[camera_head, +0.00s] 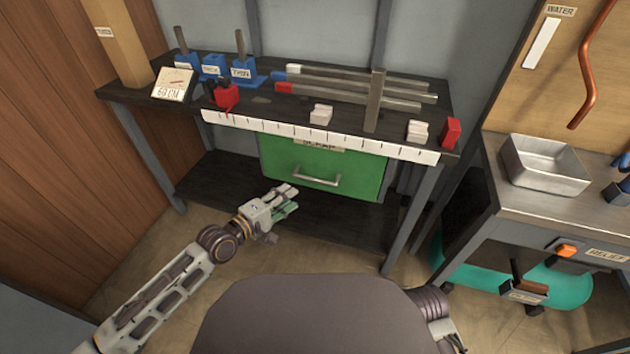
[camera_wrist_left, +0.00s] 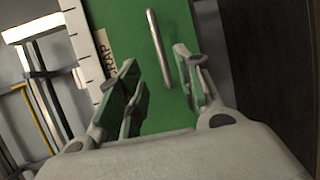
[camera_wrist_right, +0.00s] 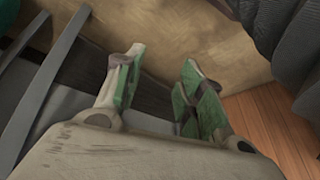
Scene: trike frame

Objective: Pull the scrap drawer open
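The scrap drawer (camera_head: 350,172) is a green front with a grey bar handle (camera_head: 317,180), hung under the workbench; it looks closed. Its label (camera_head: 318,144) is partly covered by the ruler strip. In the left wrist view the handle (camera_wrist_left: 159,48) stands ahead of the fingers, with the green drawer front (camera_wrist_left: 130,30) behind it. My left gripper (camera_head: 291,197) is in front of the drawer, left of the handle and apart from it. Its fingers (camera_wrist_left: 162,78) are spread and empty. My right gripper (camera_wrist_right: 158,75) is open and empty, over the floor.
The workbench (camera_head: 265,105) carries blue holders, a red block (camera_head: 227,96), grey bars and white blocks. A white ruler strip (camera_head: 270,127) runs along its front edge. At the right stands a metal bench with a tray (camera_head: 545,165) and a teal tank (camera_head: 570,285). A lower shelf (camera_head: 225,185) lies below the drawer.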

